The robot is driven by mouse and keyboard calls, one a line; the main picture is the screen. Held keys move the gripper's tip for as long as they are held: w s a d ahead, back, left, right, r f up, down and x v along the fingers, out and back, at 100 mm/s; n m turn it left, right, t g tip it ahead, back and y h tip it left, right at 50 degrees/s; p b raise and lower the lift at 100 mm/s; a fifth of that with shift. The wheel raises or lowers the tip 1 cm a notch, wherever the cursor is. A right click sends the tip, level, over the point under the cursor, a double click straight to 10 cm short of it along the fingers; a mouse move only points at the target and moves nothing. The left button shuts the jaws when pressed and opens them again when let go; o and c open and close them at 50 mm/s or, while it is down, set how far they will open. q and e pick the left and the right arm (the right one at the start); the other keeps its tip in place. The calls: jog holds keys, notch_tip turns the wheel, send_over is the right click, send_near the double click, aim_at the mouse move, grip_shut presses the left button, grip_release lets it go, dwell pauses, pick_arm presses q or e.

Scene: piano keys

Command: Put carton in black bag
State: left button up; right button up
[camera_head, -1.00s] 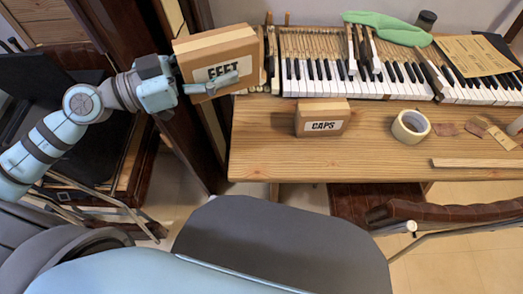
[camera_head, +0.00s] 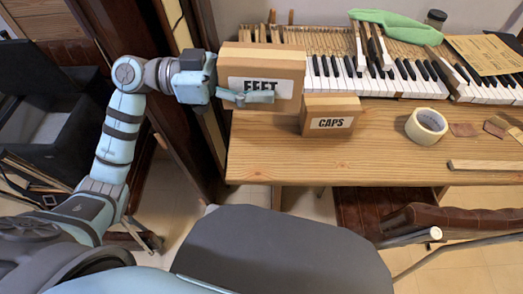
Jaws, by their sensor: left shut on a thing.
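A tan carton labelled FEET (camera_head: 285,65) is at the upper middle, at the left end of the wooden table. My right gripper is not in view.
The wooden table (camera_head: 290,160) carries a piano keyboard (camera_head: 420,85), a tape roll (camera_head: 426,126), a green cloth (camera_head: 395,26) and a wooden strip (camera_head: 485,165). The table front is mostly clear. A dark wooden upright (camera_head: 175,110) stands between the container and table.

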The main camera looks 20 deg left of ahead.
pick_arm(q)
notch_tip(320, 180, down, 17)
jog(key=b, duration=0.7)
jog(key=shift+r, duration=0.2)
jog(key=shift+f, duration=0.45)
jog(key=shift+f+p, duration=0.3)
jog(key=shift+p, duration=0.15)
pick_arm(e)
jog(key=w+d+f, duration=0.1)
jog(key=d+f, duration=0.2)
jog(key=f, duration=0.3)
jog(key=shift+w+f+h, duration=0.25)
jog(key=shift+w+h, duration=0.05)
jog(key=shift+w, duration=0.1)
pick_arm(q)
jog(key=o, duration=1.4)
jog(key=shift+f, duration=0.2)
jog(key=shift+o, duration=0.2)
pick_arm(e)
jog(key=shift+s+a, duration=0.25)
